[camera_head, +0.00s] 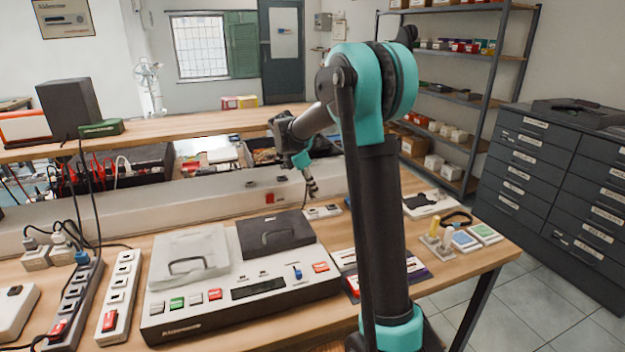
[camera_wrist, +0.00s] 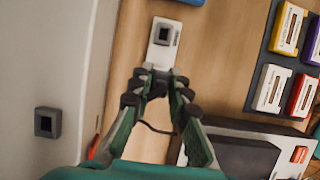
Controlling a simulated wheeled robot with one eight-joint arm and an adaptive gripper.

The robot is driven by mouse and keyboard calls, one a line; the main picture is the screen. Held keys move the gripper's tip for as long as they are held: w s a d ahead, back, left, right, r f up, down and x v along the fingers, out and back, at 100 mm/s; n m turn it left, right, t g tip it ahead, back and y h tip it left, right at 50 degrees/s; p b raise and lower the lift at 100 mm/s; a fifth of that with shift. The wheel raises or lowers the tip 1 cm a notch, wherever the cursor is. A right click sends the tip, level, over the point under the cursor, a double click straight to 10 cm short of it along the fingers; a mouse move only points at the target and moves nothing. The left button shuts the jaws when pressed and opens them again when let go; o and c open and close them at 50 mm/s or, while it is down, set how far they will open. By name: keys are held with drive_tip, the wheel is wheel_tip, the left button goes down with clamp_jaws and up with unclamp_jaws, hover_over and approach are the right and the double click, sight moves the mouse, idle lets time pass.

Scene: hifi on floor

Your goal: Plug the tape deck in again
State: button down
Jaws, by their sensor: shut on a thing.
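The tape deck (camera_head: 240,291), a wide light-grey machine with two lids and coloured buttons, sits on the bench. Its dark lid (camera_wrist: 240,155) shows at the lower right of the wrist view. Behind it lies a short white socket block (camera_head: 322,212); in the wrist view its dark square socket (camera_wrist: 163,34) is just beyond my fingertips. My gripper (camera_head: 312,190) is behind the deck, above the bench near the block. In the wrist view my gripper (camera_wrist: 160,76) is shut on a small dark plug (camera_wrist: 158,90), mostly hidden by the fingers. A thin dark cable (camera_wrist: 158,129) curves below it.
Coloured cartridges (camera_wrist: 286,28) lie on a dark rack to the right. A raised pale ledge (camera_head: 215,196) runs behind the bench, with a grey fitting (camera_wrist: 46,122) on it.

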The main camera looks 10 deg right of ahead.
sight(312, 194)
drive_tip(key=shift+f, duration=2)
drive_tip(key=shift+f, duration=1)
idle(2.2)
drive_tip(key=c, duration=1.4)
unclamp_jaws()
drive_tip(key=shift+o, duration=0.2)
drive_tip(key=w+d+v, duration=0.1)
drive_tip(key=v, duration=1.5)
drive_tip(key=shift+s+d+r, duration=0.25)
drive_tip(key=shift+s+r, duration=0.15)
drive_tip(key=shift+r, duration=0.2)
